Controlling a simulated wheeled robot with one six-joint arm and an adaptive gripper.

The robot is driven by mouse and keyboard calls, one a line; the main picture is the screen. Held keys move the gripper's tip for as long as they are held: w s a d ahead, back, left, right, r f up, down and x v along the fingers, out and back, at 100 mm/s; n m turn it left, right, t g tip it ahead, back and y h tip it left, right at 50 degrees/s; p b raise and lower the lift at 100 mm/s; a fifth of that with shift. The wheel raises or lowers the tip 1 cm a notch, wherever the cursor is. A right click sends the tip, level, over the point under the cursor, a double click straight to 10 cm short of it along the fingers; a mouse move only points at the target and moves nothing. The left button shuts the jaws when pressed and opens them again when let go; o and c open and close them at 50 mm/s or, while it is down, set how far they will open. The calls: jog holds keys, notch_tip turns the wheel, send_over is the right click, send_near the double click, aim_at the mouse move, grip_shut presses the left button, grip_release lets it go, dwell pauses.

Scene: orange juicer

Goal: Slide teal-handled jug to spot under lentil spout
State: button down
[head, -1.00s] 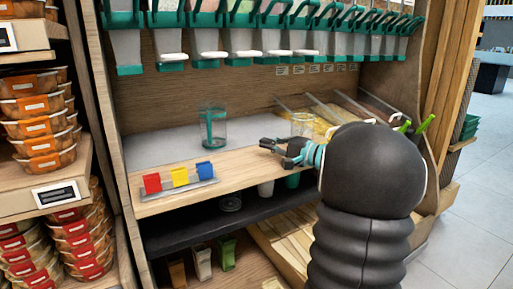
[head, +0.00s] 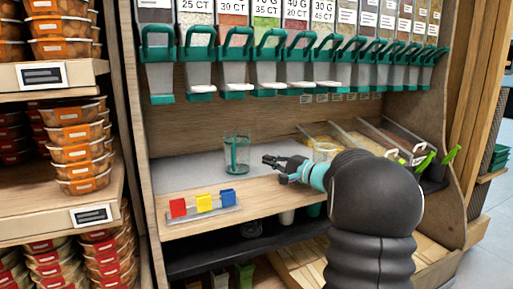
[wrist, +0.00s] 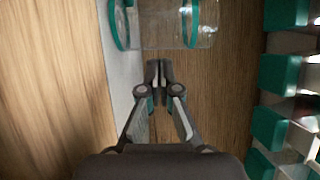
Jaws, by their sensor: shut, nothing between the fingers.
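The clear jug with a teal handle (head: 236,152) stands upright on the grey strip of the counter, below the row of dispensers. It also shows at the top of the wrist view (wrist: 160,25), partly cut off by the frame's edge. My gripper (head: 268,160) is just right of the jug in the head view. In the wrist view the fingertips (wrist: 159,70) are together and empty, a little short of the jug's side. The teal-lipped spouts (head: 235,88) hang above the counter. I cannot read which one is lentil.
A rack with red, yellow and blue blocks (head: 204,204) sits at the counter's front left. Another clear container (head: 326,151) stands behind my arm. Sloped bins (head: 366,142) are at right. Shelves of packaged tubs (head: 77,150) stand at left.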

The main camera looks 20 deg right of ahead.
jog(key=w+d+h, duration=0.1)
jog(key=d+m+h, duration=0.1)
jog(key=d, duration=0.1)
jog(key=w+d+m+t+h, duration=0.1)
jog(key=shift+w+d+r+h, duration=0.15)
jog(key=shift+w+r+h, duration=0.05)
jog(key=shift+w+h, duration=0.15)
jog(key=p+x, duration=0.1)
jog(key=x, duration=0.9)
jog(key=shift+r+p, duration=0.1)
jog(key=shift+p, duration=0.2)
jog(key=shift+s+a, duration=0.6)
jog(key=shift+a, duration=0.25)
jog(key=shift+s+a, duration=0.65)
jog(key=shift+a, duration=0.2)
jog(key=shift+d, duration=0.1)
